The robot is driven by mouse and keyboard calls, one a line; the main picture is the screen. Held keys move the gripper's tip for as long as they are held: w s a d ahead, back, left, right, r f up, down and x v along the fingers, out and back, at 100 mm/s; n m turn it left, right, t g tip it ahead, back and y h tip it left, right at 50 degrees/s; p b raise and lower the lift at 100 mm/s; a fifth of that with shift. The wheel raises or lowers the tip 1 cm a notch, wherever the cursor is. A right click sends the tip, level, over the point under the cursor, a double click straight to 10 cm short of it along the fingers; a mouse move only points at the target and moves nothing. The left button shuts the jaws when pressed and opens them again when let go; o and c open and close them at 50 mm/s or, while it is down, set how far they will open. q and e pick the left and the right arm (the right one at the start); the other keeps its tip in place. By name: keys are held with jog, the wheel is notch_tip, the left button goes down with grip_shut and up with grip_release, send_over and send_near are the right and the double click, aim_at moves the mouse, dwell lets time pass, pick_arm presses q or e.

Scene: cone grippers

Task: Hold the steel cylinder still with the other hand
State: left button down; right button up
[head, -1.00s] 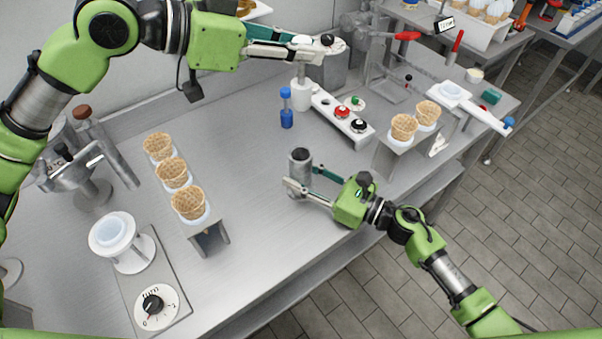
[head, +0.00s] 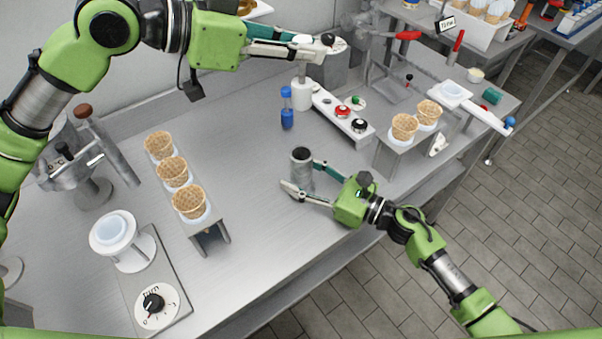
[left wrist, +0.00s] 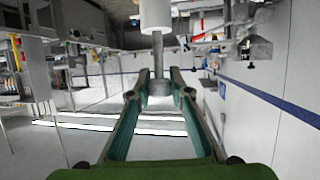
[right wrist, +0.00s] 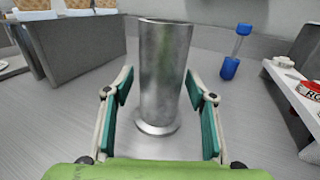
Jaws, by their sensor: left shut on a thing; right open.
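The steel cylinder (head: 301,172) stands upright on the metal counter, a grey open-topped tube with a wider foot. My right gripper (head: 301,174) is open, with one finger on each side of it. In the right wrist view the cylinder (right wrist: 165,75) rises between the two fingers, with a visible gap on both sides. My left gripper (head: 325,45) is higher, near the back wall, shut on the top of a white post (head: 301,94). In the left wrist view the post's thin stem (left wrist: 158,52) ends in a grey piece between the fingertips.
A blue-capped vial (head: 287,108) and a white button panel (head: 343,116) stand behind the cylinder. A rack of waffle cones (head: 208,222) is to the left, and another cone stand (head: 398,145) to the right.

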aim_at(301, 88)
jog(key=shift+d, duration=0.15)
jog(key=shift+v, duration=0.8)
jog(key=shift+a, duration=0.25)
dwell(0.5)
jog(key=shift+w+a, duration=0.4)
jog(key=shift+a, duration=0.2)
jog(key=shift+c, duration=0.2)
grip_shut()
dwell(0.7)
pick_arm(q)
notch_tip(301, 88, down, 8)
jog(key=shift+r, duration=0.2)
